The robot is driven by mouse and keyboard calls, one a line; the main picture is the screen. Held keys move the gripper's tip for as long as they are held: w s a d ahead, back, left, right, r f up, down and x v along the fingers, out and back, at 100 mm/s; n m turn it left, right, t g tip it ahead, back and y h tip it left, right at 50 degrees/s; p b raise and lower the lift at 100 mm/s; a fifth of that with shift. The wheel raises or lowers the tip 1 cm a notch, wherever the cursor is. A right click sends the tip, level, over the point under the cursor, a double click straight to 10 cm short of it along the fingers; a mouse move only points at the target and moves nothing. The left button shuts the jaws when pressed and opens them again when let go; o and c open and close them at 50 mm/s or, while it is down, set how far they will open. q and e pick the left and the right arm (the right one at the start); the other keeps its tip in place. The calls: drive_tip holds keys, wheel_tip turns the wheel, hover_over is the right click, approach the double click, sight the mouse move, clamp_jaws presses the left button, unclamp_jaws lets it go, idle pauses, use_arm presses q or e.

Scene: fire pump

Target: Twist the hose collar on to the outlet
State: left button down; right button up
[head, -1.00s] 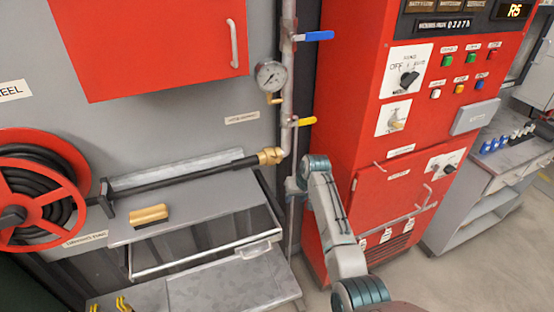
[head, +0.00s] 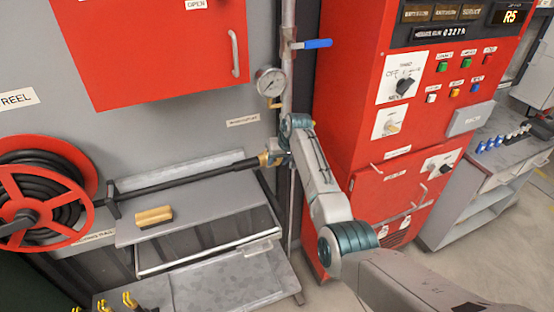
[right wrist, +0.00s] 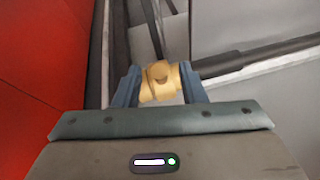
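The brass hose collar (head: 263,159) sits at the right end of the black hose (head: 190,178), by the lower end of the vertical pipe. My right gripper (head: 276,158) is at the collar in the head view and partly covers it. In the right wrist view the collar (right wrist: 160,83) lies between the two blue-grey fingers of the right gripper (right wrist: 160,80). The fingers stand apart, one on each side. I cannot tell whether they touch it. The outlet is hidden behind my right gripper and wrist. My left gripper is not in view.
A pressure gauge (head: 270,82) and a blue-handled valve (head: 315,44) are on the pipe above. The red control cabinet (head: 370,160) stands close on the right. A hose reel (head: 45,195) is at the left. A wooden-backed brush (head: 153,216) lies on the grey shelf (head: 205,215).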

drive_tip(key=shift+x, duration=1)
clamp_jaws()
drive_tip(key=shift+w+r+g+b, duration=0.1)
drive_tip(key=shift+w+g+b, duration=0.15)
drive_tip(key=shift+b, duration=0.2)
drive_tip(key=g+b, duration=0.1)
drive_tip(key=b, duration=0.1)
drive_tip(key=r+g+b, duration=0.1)
drive_tip(key=b, duration=0.2)
drive_tip(key=shift+w+a+h, duration=0.15)
drive_tip(key=shift+w+h, duration=0.15)
drive_tip(key=shift+h, duration=0.1)
drive_tip(key=shift+r+b, duration=0.15)
drive_tip(key=shift+b, duration=0.55)
drive_tip(key=shift+r, duration=0.15)
